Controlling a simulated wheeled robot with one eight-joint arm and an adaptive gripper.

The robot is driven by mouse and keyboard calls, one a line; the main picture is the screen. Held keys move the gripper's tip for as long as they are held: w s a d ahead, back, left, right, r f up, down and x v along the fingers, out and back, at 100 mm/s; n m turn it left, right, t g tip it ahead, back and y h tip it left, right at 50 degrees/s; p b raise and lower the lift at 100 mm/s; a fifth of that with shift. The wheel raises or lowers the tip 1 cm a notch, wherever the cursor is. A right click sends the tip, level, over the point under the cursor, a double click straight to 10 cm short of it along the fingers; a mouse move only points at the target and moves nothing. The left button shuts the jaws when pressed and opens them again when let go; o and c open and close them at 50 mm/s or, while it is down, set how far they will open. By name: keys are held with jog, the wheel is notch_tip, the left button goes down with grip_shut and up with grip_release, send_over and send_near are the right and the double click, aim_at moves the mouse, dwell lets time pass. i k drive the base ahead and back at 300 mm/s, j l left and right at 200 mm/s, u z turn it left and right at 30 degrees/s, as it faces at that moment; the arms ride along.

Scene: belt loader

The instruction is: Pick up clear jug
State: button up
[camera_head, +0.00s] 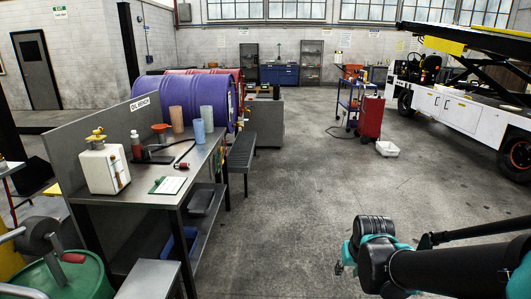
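A cream-white jug-like container (103,167) with a yellow fitting on top stands upright at the left end of the grey workbench (150,198). It looks opaque rather than clear, so I cannot tell whether it is the jug named in the task. No plainly see-through jug shows. My black and teal arm comes in from the lower right, over the floor and well apart from the workbench. My gripper cannot be made out in this view.
A green drum (62,278) stands at lower left. Purple drum (190,95) lies behind the bench. Red cart (371,117) and white bin (387,148) stand farther off. The middle floor is clear.

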aim_at(207, 111)
jog(key=i+u, duration=0.15)
jog(key=i, duration=1.7)
jog(key=l, duration=0.1)
